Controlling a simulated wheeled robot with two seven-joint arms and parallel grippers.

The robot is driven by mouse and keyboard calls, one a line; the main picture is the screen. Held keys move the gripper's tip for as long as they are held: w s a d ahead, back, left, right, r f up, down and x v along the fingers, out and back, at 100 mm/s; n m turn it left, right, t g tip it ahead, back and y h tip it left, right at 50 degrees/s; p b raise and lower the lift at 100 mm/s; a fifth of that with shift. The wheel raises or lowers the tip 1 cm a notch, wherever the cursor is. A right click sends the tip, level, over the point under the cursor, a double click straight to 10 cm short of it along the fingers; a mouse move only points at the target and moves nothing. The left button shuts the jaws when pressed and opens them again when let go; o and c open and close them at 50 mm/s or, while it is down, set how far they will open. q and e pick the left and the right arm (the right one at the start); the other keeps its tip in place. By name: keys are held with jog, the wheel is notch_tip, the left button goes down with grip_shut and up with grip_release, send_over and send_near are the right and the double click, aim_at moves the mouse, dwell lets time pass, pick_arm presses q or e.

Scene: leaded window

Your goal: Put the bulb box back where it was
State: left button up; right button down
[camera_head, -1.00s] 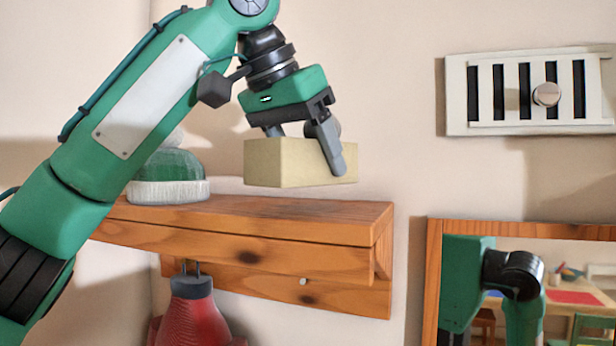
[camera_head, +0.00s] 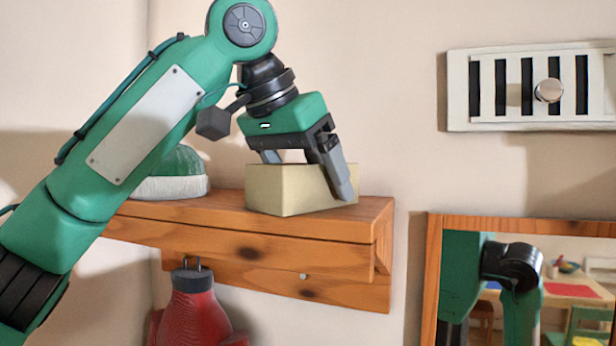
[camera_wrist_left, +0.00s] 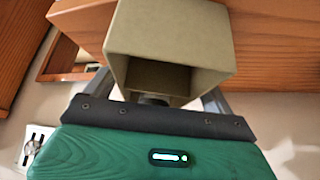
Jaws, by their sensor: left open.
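The bulb box (camera_head: 285,190) is a plain beige carton standing on the right part of the wooden shelf (camera_head: 372,208). In the left wrist view, the box (camera_wrist_left: 172,30) shows a darker recess on the side facing my wrist. My left gripper (camera_head: 312,180) reaches down from above with its fingers on either side of the box. It is open, and one finger overlaps the box's right front side. Whether that finger touches the box cannot be told. My right gripper does not show in these views.
A green knit hat with a white brim (camera_head: 172,180) sits on the shelf left of the box. A red item (camera_head: 195,310) hangs below the shelf. A white vent (camera_head: 530,88) is on the wall at right, above a wood-framed mirror (camera_head: 432,290).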

pick_arm(q)
jog(key=shift+r, duration=0.1)
jog(key=b+v, duration=0.3)
jog(key=v, duration=0.9)
jog(key=shift+b, duration=0.3)
